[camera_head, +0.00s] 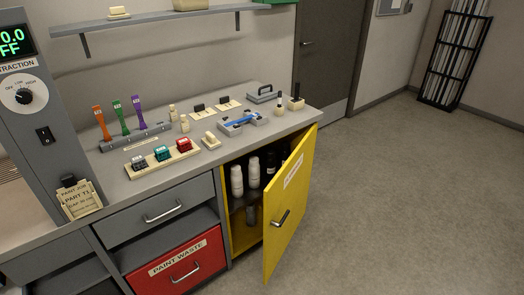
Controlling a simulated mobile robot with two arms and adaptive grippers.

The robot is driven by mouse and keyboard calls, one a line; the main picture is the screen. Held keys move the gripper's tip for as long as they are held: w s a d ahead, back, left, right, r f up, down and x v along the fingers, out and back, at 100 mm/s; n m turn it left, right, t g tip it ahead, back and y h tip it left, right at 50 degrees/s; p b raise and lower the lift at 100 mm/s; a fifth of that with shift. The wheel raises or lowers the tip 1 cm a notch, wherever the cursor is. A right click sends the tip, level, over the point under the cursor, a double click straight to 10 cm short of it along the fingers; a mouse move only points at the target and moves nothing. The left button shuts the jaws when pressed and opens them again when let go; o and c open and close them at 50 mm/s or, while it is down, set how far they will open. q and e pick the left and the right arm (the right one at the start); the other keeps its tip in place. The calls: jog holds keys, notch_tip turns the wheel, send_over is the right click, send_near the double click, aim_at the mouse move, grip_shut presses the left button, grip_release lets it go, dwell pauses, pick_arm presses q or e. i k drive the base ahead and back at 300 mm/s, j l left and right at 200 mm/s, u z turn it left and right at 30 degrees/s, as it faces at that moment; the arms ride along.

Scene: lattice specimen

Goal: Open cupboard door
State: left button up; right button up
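The yellow cupboard door (285,222) stands partly open at the right end of the grey workbench. It is hinged on its right side at the bench corner and swung outward. It has a dark handle (281,217) and a white label near the top. Inside the cupboard (239,232) white bottles (237,181) and dark containers show on shelves; the door hides the right part of the inside. Neither of my grippers is in view.
The grey bench top (240,145) holds colored tools in a rack, small blocks and trays. Below it are a grey drawer (158,206) and a red paint waste drawer (183,269). The floor (400,190) to the right is clear. A black rack (454,60) stands far right.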

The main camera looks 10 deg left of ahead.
aim_at(289, 189)
jog(key=i+l+u, duration=0.9)
jog(key=l, duration=0.2)
jog(key=k+j, duration=0.05)
jog(key=k, duration=0.05)
